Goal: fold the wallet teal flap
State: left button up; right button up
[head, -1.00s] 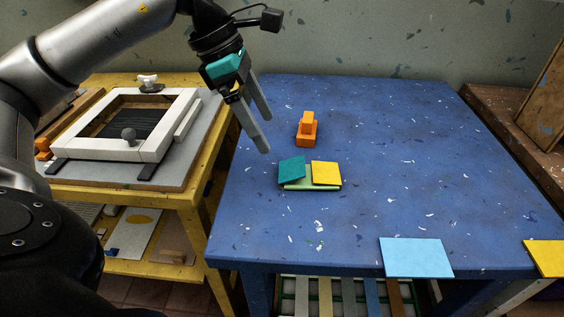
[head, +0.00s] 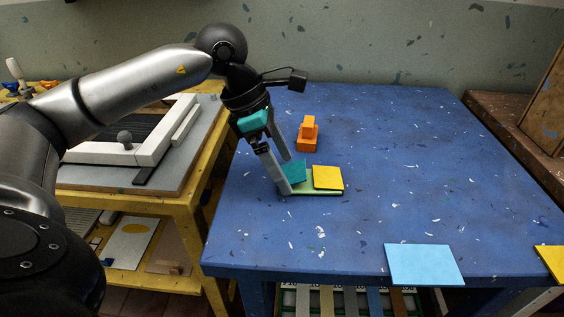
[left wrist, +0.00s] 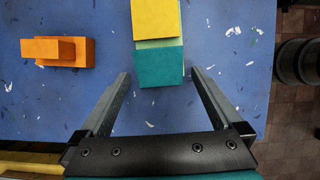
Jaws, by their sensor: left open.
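The wallet lies on the blue table, with a pale green base (head: 318,193), a teal flap (head: 297,169) on its left and a yellow flap (head: 328,177) on its right. My left gripper (head: 287,174) is open at the wallet's left end, and its fingers hide part of the teal flap in the head view. In the left wrist view the teal flap (left wrist: 160,66) lies ahead of and between the open fingertips (left wrist: 160,73), with nothing gripped. The yellow flap (left wrist: 156,18) is beyond it, with a strip of green base between. My right gripper is out of view.
An orange block piece (head: 307,134) stands behind the wallet. A light blue sheet (head: 425,264) and a yellow sheet (head: 552,260) lie at the table's front edge. A white frame (head: 150,148) sits on the yellow bench at left. The table's right side is largely clear.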

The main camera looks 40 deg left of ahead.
pick_arm(q)
jog(key=c, duration=1.3)
jog(key=y+p, duration=0.1)
jog(key=p, duration=0.2)
jog(key=shift+w+d+g, duration=0.1)
jog(key=shift+d+g, duration=0.05)
jog(key=shift+g, duration=0.25)
jog(key=p, duration=0.1)
jog(key=g+y+p, duration=0.1)
jog(key=shift+w+d+p, duration=0.15)
jog(key=shift+d+p, duration=0.1)
jog(key=shift+p, duration=0.15)
jog(key=shift+f+y+p, duration=0.1)
jog(key=shift+y+p, duration=0.25)
jog(key=shift+y, duration=0.15)
jog(key=shift+f, duration=0.1)
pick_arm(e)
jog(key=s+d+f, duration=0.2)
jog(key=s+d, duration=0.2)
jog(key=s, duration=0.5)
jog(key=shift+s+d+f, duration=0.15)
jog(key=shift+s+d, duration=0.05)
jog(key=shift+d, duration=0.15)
